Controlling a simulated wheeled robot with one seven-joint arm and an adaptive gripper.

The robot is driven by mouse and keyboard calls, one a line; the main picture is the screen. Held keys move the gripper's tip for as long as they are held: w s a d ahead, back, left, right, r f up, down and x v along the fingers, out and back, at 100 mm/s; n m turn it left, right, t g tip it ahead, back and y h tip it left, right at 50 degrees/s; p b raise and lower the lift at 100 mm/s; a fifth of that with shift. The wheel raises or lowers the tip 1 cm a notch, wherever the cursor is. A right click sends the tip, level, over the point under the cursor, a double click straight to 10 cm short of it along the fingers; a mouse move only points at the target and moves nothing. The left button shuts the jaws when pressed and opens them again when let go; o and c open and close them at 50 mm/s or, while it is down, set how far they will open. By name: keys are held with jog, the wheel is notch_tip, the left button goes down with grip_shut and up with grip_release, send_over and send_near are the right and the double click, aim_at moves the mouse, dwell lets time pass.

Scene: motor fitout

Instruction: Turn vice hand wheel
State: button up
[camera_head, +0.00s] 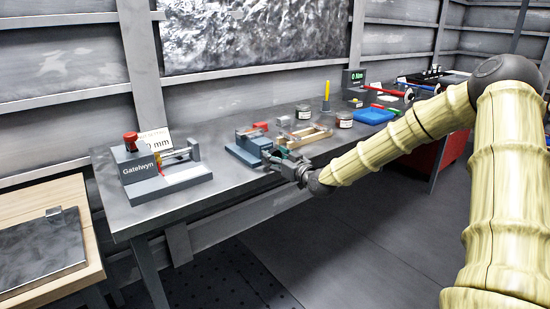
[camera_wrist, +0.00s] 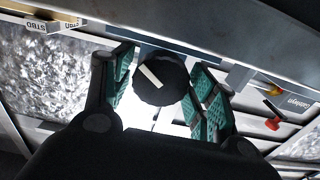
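The vice (camera_head: 249,147) is a blue and grey block on the workbench, left of centre in the head view. My gripper (camera_head: 279,160) is at its front right side, at the bench's front edge, and hides part of it. In the wrist view a round black hand wheel (camera_wrist: 162,84) with a white bar on its face lies between the two green-padded fingers of my gripper (camera_wrist: 163,72). The fingers are apart, with a visible gap on each side of the wheel. Its depth relative to the fingertips is hard to tell.
A grey "Gatelwyn" device (camera_head: 160,168) with a red knob stands to the left on the bench. A wooden tray (camera_head: 307,137), jars (camera_head: 344,120) and a blue tray (camera_head: 373,116) lie behind and right. Bare bench top (camera_head: 222,170) shows between the Gatelwyn device and the vice.

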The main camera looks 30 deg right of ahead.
jog(key=c, duration=0.5)
jog(key=shift+r+m, duration=0.1)
jog(key=shift+m, duration=2.3)
jog(key=shift+d, duration=0.1)
jog(key=o, duration=1)
jog(key=shift+o, duration=0.2)
